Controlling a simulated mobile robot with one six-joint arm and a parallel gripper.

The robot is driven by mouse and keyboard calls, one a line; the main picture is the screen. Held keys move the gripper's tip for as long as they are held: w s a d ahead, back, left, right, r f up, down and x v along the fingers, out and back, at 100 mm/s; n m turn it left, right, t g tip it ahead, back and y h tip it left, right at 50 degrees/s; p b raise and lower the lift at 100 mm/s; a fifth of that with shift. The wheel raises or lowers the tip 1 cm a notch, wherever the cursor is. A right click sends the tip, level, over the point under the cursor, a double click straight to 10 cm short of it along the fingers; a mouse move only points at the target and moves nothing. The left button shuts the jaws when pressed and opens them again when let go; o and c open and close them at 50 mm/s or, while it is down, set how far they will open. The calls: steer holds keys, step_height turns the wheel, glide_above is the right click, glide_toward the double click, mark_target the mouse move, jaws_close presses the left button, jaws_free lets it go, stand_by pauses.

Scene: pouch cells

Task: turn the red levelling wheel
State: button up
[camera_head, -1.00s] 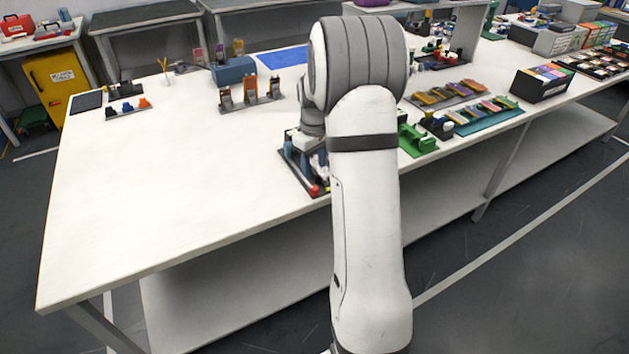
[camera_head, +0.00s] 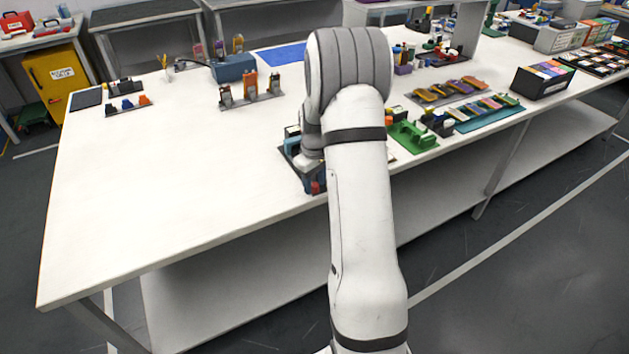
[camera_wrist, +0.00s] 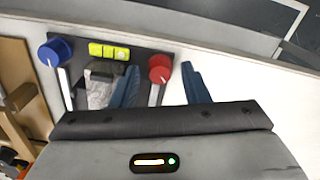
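The red levelling wheel (camera_wrist: 160,68) has a white mark and sits on a dark fixture plate (camera_wrist: 137,43) in the wrist view. My gripper (camera_wrist: 160,69) is open, with one blue finger on each side of the wheel and a visible gap on both sides. I cannot tell how deep the fingertips sit around it. A blue wheel (camera_wrist: 55,52) is at the plate's left end. In the head view the red wheel (camera_head: 316,187) shows small near the table's front edge, and my arm covers much of the fixture.
In the head view a green fixture (camera_head: 413,136) stands to the right of my arm, and holders with orange and grey parts (camera_head: 251,88) stand behind. The white table (camera_head: 170,190) is clear to the left.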

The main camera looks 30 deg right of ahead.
steer(key=c, duration=0.8)
steer(key=shift+c, duration=0.2)
steer(key=shift+m, duration=0.3)
steer(key=m+b, duration=0.1)
steer(key=m, duration=0.3)
steer(key=shift+m, duration=0.3)
steer(key=m, duration=0.4)
steer(key=shift+m+b, duration=0.3)
steer(key=shift+b, duration=0.05)
steer(key=m, duration=0.7)
steer(key=shift+b, duration=0.35)
steer(key=m, duration=0.6)
steer(key=shift+m, duration=0.3)
